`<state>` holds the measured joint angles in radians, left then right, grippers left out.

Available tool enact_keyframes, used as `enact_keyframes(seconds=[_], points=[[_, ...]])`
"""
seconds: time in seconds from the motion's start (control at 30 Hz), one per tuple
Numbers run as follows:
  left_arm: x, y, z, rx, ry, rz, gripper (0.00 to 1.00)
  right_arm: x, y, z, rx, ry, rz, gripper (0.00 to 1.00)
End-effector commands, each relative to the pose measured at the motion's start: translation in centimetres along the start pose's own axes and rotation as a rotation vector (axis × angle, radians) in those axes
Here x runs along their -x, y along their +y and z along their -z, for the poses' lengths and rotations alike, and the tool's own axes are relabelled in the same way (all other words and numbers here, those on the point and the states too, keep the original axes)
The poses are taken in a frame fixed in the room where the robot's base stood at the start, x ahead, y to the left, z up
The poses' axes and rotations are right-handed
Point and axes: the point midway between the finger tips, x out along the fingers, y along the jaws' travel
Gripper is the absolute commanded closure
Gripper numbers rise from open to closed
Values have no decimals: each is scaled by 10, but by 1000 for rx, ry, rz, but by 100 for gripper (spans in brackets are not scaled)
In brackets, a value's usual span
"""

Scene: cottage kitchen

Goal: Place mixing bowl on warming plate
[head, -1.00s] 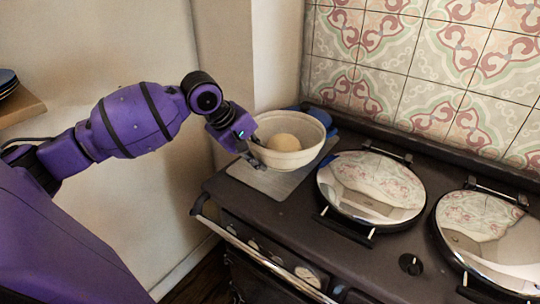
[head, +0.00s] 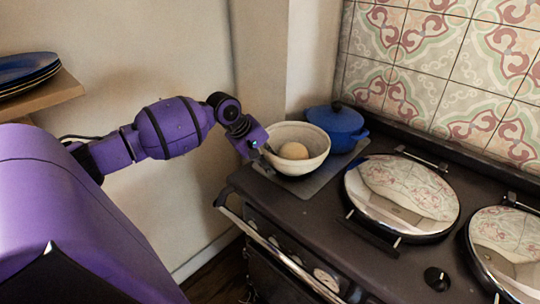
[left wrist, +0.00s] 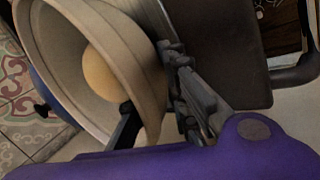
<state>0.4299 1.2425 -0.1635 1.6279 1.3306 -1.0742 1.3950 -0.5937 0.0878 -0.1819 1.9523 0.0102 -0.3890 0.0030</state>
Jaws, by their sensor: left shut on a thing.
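The cream mixing bowl (head: 312,165) is at the left end of the stove, over the grey warming plate (head: 330,176). A round tan ball-like thing (head: 294,151) lies inside it. My left gripper (head: 265,151) is shut on the bowl's near left rim. In the left wrist view the bowl (left wrist: 150,97) fills the left part, with one finger of the gripper (left wrist: 150,110) inside the wall and the other outside. The bowl looks roughly upright in the head view. I cannot tell whether its base touches the plate. My right gripper is not in view.
A blue lidded pot (head: 338,122) stands right behind the bowl. A shiny round hob lid (head: 402,193) is to the right, with another (head: 508,245) beyond. A rail (head: 275,250) runs along the stove front. Blue plates (head: 27,68) sit on a shelf at left.

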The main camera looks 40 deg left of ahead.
Motion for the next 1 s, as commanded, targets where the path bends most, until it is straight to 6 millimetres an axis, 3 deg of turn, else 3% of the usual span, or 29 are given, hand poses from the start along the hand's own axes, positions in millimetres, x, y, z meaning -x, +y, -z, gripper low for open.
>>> enact_keyframes(seconds=[0.3,0.33,0.5,0.83,1.0], points=[[-8,-1,1,-3,5,-14,100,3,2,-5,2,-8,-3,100],[-12,-7,0,0,2,0,87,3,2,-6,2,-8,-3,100],[-12,-7,0,0,1,0,67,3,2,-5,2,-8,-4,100],[-10,-8,0,0,2,1,67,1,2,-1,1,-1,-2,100],[13,-7,1,-1,3,0,67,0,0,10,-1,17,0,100]])
